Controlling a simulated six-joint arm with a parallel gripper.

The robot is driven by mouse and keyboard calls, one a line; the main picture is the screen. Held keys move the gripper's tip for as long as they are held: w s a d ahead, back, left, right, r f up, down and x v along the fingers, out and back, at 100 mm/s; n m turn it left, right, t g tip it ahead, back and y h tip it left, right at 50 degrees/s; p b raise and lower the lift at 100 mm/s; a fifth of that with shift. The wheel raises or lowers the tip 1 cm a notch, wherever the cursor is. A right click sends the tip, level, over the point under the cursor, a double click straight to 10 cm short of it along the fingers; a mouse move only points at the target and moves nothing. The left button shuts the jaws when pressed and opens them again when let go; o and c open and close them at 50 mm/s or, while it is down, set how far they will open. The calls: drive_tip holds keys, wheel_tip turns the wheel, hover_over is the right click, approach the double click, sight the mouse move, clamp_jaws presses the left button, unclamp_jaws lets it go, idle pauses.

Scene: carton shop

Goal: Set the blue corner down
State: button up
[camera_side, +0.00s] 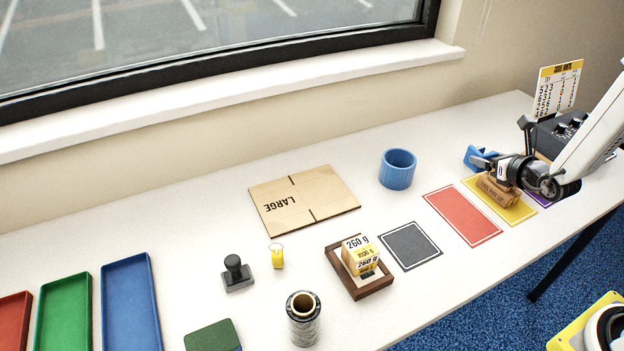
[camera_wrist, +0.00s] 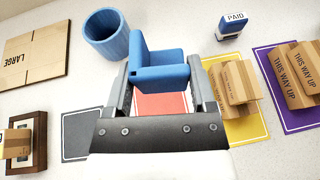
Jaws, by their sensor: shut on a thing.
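The blue corner (camera_wrist: 157,66) is an angled blue piece held between the two fingers of my gripper (camera_wrist: 161,82) in the wrist view. In the side view the blue corner (camera_side: 478,156) shows at the tip of my gripper (camera_side: 482,163), to the right of the blue cup. My gripper is shut on it. It appears raised above the table near the yellow mat, but its exact height is hard to tell. Part of its lower side is hidden by my gripper in the wrist view.
A red mat (camera_side: 463,215), yellow mat (camera_side: 515,210) and dark grey mat (camera_side: 410,246) lie nearby. Brown cartons (camera_wrist: 234,82) stand on the yellow mat, others (camera_wrist: 297,74) on the purple mat (camera_wrist: 275,103). A blue cup (camera_side: 397,170), PAID stamp (camera_wrist: 234,26) and flat LARGE carton (camera_side: 304,200) are around.

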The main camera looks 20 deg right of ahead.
drive_tip(key=shift+a+f+n, duration=0.25)
drive_tip(key=shift+a+n, duration=0.05)
drive_tip(key=shift+a, duration=0.25)
drive_tip(key=shift+s+a+f+n+g+y, duration=0.15)
drive_tip(key=shift+s+a+f+n+y, duration=0.25)
drive_tip(key=shift+a+f+n+y, duration=0.95)
drive_tip(key=shift+s+a+f+n+g+y, duration=0.1)
drive_tip(key=shift+s+a+f+n+y, duration=0.3)
drive_tip(key=shift+a+f+y, duration=1.1)
drive_tip(key=shift+s+a+f+n+g+y, duration=0.15)
drive_tip(key=shift+s+a+f+n+y, duration=0.45)
drive_tip(key=shift+a, duration=1.5)
drive_tip(key=shift+w+f+n, duration=0.2)
drive_tip(key=shift+f+n, duration=0.1)
drive_tip(key=shift+n, duration=0.05)
drive_tip(key=shift+f, duration=1.95)
drive_tip(key=shift+f, duration=0.45)
drive_tip(key=o, duration=1.1)
